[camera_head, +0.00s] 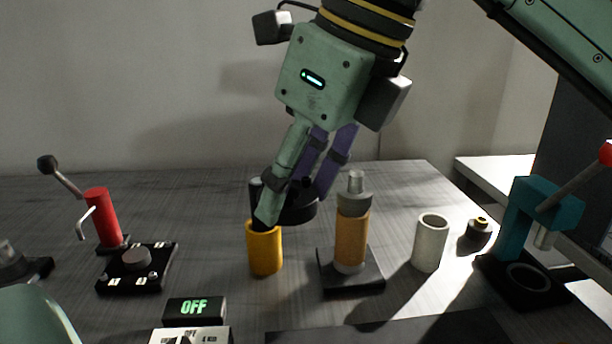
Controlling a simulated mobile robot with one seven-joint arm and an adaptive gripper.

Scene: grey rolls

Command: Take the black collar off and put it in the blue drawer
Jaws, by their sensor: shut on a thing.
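My gripper (294,200) is in the middle of the head view, tilted down, with its fingers around a round black piece, which looks like the black collar (300,212). The collar is held above the table, apart from the post of the stand (352,283) to its right. That stand carries an orange sleeve (351,238) with a grey top and a pale metal tip. The left fingertip overlaps the rim of a yellow cup (264,252) in the picture; I cannot tell whether they touch. My fingers hide part of the collar. I see no blue drawer.
A white cup (430,243) and a small black knob-like piece (478,234) stand at the right. A teal press (527,215) with a red-knobbed lever is at far right. A red lever device (104,218) is at left. An OFF display (194,310) is in front.

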